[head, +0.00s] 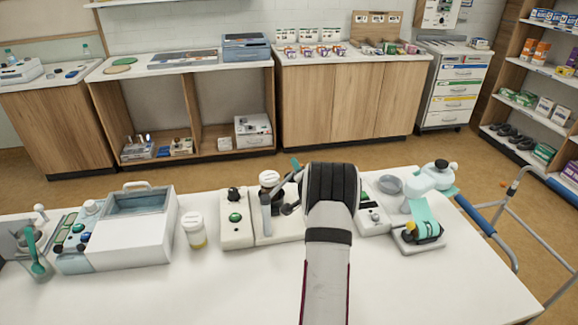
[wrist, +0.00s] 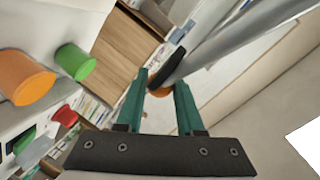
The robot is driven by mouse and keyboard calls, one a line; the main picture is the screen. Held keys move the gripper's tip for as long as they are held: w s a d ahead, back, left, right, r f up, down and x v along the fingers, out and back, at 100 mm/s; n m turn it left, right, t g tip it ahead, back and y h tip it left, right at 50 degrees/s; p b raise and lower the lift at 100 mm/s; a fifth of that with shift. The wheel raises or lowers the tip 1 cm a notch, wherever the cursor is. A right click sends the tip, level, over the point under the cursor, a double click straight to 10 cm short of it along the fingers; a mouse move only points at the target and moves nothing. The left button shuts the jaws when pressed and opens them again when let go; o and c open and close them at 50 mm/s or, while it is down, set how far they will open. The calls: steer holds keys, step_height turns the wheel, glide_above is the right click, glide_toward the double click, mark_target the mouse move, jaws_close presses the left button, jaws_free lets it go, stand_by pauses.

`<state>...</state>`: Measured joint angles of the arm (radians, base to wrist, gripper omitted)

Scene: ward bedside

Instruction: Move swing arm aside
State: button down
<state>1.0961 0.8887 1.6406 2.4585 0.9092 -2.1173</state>
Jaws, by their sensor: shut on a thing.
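My gripper (wrist: 160,92) has two teal fingers, shut on the swing arm (wrist: 235,48) near its end. In the wrist view the swing arm is a long grey bar running to the upper right. A black piece and a small orange part sit at the fingertips; their exact contact is partly hidden. In the head view my dark wrist covers most of the gripper and the held part. Only a bit of teal shows at its upper left, above the white device base (head: 275,236).
A white box with a clear lid (head: 135,228) and a pill bottle (head: 194,231) stand left. A device with a teal strip (head: 424,222) stands right. Orange (wrist: 25,78) and green (wrist: 75,62) knobs show close by in the wrist view. The table front (head: 230,290) is clear.

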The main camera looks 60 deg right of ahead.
steer(key=shift+s+m+g+h, duration=0.7)
steer(key=shift+s+m+g, duration=0.1)
steer(key=shift+s, duration=0.35)
steer(key=c, duration=0.5)
jaws_free()
steer(key=shift+a, duration=0.15)
steer(key=v, duration=1.5)
steer(key=shift+s+a+r, duration=0.15)
steer(key=shift+s+a, duration=0.05)
